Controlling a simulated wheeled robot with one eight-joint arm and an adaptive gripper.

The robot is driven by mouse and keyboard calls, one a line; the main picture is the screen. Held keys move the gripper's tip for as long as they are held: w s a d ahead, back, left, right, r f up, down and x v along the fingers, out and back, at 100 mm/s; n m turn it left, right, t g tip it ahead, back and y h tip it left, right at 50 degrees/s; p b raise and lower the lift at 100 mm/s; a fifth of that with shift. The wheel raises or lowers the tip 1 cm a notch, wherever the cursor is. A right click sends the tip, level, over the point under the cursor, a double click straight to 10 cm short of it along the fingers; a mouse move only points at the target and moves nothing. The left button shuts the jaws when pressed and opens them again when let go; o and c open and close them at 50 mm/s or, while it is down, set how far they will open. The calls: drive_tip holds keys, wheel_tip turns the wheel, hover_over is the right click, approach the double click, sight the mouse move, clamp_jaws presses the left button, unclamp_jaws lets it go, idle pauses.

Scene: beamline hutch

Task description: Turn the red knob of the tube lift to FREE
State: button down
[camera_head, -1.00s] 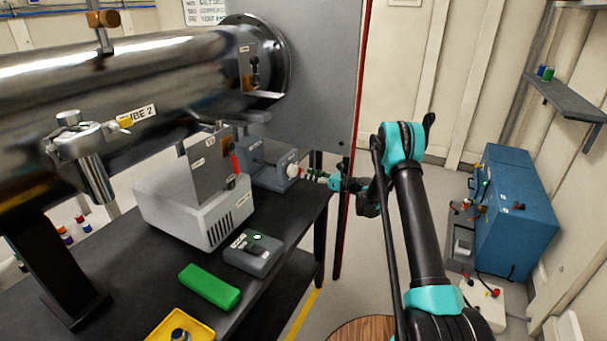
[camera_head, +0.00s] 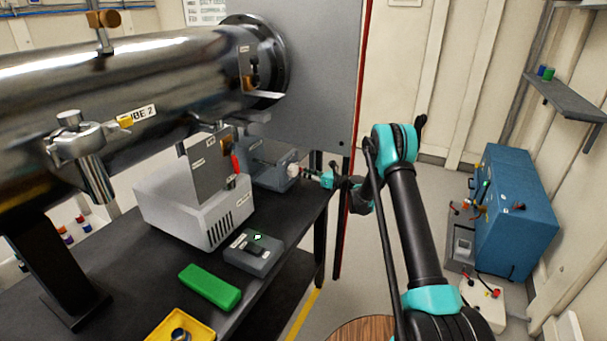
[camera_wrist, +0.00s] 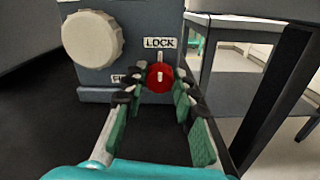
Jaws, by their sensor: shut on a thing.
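In the wrist view the red knob (camera_wrist: 160,78) sits on the grey front of the tube lift box (camera_wrist: 145,30). Its white mark is upright, in line with the LOCK label (camera_wrist: 159,43) above. Another label (camera_wrist: 121,78) to the left is mostly hidden by a finger; only its first letters show. My gripper (camera_wrist: 157,90) has one finger on each side of the red knob and is shut on it. In the head view my gripper (camera_head: 314,175) reaches the lift box (camera_head: 268,167) from the right; the red knob is not clear there.
A large white round knob (camera_wrist: 92,38) is left of the red one, close to my left finger. In the head view a grey-white instrument box (camera_head: 195,205), a grey switch box (camera_head: 253,252) and a green block (camera_head: 210,287) stand on the black bench (camera_head: 130,260). A steel tube (camera_head: 110,85) hangs above.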

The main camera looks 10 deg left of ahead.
idle(0.3)
drive_tip(key=n, duration=1.3)
drive_tip(key=shift+s+n, duration=0.1)
drive_tip(key=shift+n, duration=0.3)
drive_tip(key=shift+f+n, duration=0.1)
drive_tip(key=shift+n, duration=1.9)
drive_tip(key=c, duration=1.2)
unclamp_jaws()
